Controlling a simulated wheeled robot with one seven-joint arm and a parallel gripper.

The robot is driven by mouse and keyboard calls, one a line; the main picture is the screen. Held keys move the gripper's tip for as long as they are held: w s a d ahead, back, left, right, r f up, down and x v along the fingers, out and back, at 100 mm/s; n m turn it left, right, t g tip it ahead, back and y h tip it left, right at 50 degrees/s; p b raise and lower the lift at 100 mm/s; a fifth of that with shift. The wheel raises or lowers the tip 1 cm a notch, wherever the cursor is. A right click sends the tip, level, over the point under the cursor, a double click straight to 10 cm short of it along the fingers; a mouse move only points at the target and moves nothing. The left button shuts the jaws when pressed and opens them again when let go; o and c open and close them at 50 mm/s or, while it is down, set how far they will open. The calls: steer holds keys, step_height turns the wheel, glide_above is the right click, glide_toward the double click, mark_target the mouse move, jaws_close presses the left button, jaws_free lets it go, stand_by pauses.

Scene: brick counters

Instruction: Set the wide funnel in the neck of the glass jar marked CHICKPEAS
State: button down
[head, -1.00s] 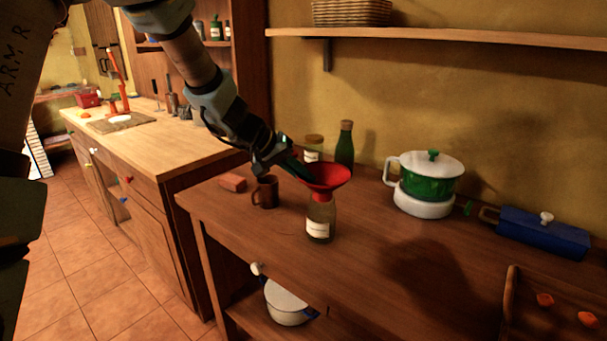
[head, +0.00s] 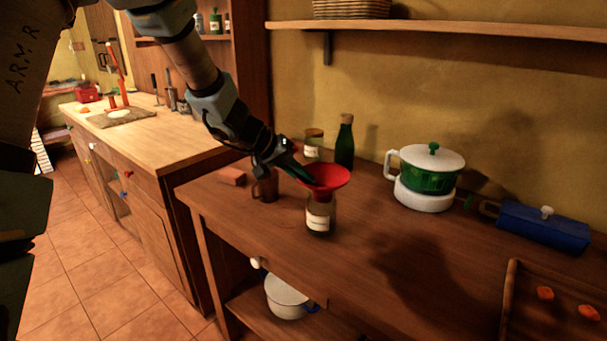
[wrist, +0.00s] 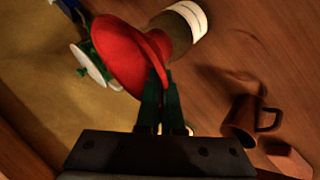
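The wide red funnel (head: 330,174) is over the mouth of a glass jar (head: 320,213) with a white label. The label's writing is too small to read. My gripper (head: 304,176) is shut on the funnel's left side, and its dark green fingers reach in from the upper left. In the wrist view the fingers (wrist: 160,98) pinch the edge of the funnel (wrist: 122,52), with the jar (wrist: 172,32) just beyond it. The spout is hidden, so I cannot tell whether it sits inside the neck. The jar stands upright on the wooden counter (head: 365,265).
A brown mug (head: 265,187) and an orange-brown block (head: 232,176) lie left of the jar. Behind stand a second labelled jar (head: 312,146) and a green bottle (head: 345,142). Right are a green-white pot (head: 430,175), a blue box (head: 543,226) and a wooden tray (head: 508,292).

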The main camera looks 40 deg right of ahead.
steer(key=shift+f, duration=0.2)
steer(key=c, duration=0.6)
jaws_free()
step_height(320, 180, up, 7)
steer(key=p, duration=1)
steer(key=shift+p, duration=0.3)
steer(key=shift+r+p, duration=0.45)
steer(key=shift+r, duration=0.6)
